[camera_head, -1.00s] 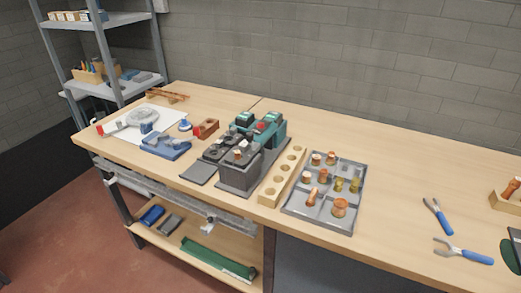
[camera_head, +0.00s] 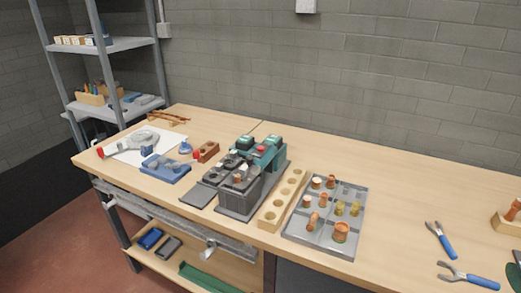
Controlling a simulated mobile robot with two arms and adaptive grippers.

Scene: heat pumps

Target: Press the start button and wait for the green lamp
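A grey and teal test machine (camera_head: 240,185) stands near the middle of the workbench (camera_head: 400,190). A red button (camera_head: 261,149) shows on top of its teal rear part, between teal blocks. Dark round sockets and a copper-coloured piece show on its dark front part. I cannot make out a lit green lamp at this size. Neither of my grippers is in view.
A wooden block with holes (camera_head: 283,200) and a grey tray of copper and brass fittings (camera_head: 325,240) lie right of the machine. Pliers (camera_head: 440,240) lie further right. A blue fixture (camera_head: 166,170) lies left. Shelves (camera_head: 120,103) stand behind left.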

